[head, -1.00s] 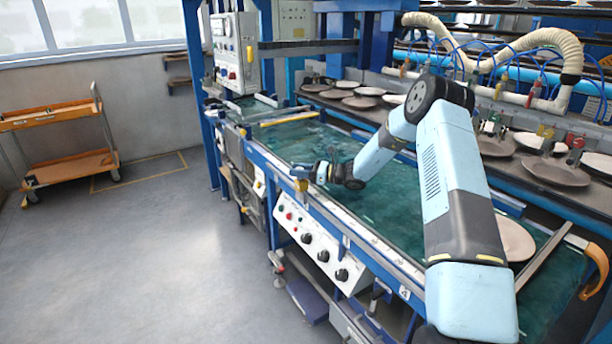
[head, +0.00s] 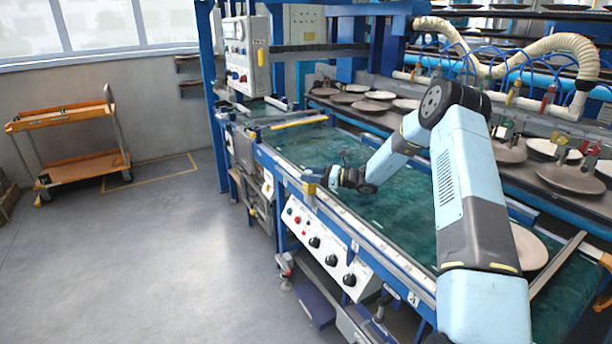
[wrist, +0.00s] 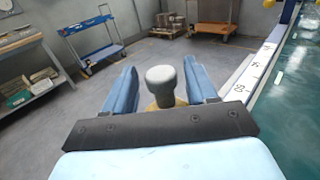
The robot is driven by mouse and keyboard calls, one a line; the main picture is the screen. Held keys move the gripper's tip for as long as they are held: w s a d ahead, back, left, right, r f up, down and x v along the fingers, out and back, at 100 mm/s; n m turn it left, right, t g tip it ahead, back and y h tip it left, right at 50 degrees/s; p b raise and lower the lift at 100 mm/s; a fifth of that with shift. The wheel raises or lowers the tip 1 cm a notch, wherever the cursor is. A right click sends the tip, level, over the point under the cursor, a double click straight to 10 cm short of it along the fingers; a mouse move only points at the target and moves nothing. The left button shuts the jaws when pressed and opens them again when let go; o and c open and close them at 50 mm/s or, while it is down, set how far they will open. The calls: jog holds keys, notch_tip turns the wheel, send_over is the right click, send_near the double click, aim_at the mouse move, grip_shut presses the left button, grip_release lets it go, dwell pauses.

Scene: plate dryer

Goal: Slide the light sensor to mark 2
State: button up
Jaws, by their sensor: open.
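The light sensor shows in the wrist view as a rounded grey knob (wrist: 160,78) on a yellowish base. In the head view its small yellow body (head: 309,188) sits on the front rail (head: 375,240) of the conveyor. My gripper (wrist: 160,66) is open, with one blue finger on each side of the knob; I cannot tell whether either finger touches it. In the head view my gripper (head: 320,178) is at the sensor, low over the rail.
A green belt (head: 400,215) lies behind the rail. A control panel (head: 325,245) with knobs is below it. An orange trolley (head: 70,170) stands on the open floor at left. A blue cart (wrist: 92,40) shows in the wrist view.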

jog(key=v, duration=1.3)
jog(key=shift+r, duration=0.1)
jog(key=shift+s+a+r, duration=0.2)
jog(key=shift+r, duration=0.1)
jog(key=s+a+r+n+g+h, duration=0.35)
jog(key=s+r+n, duration=0.25)
jog(key=s+r, duration=0.3)
jog(key=s+a+r+n+g+h, duration=0.25)
jog(key=s+r+n+h, duration=0.35)
jog(key=s, duration=0.5)
jog(key=s+d+r+n+t+h, duration=0.2)
jog(key=s+d+r+n, duration=0.1)
jog(key=s, duration=0.6)
jog(key=s+d+r+n+t+h, duration=0.2)
jog(key=s+r+n+h, duration=0.1)
jog(key=s, duration=0.7)
jog(key=s+d+r+n+t+h, duration=0.2)
jog(key=s+r, duration=0.3)
jog(key=s, duration=0.5)
jog(key=shift+d+n+h, duration=0.35)
jog(key=shift+d+n, duration=0.45)
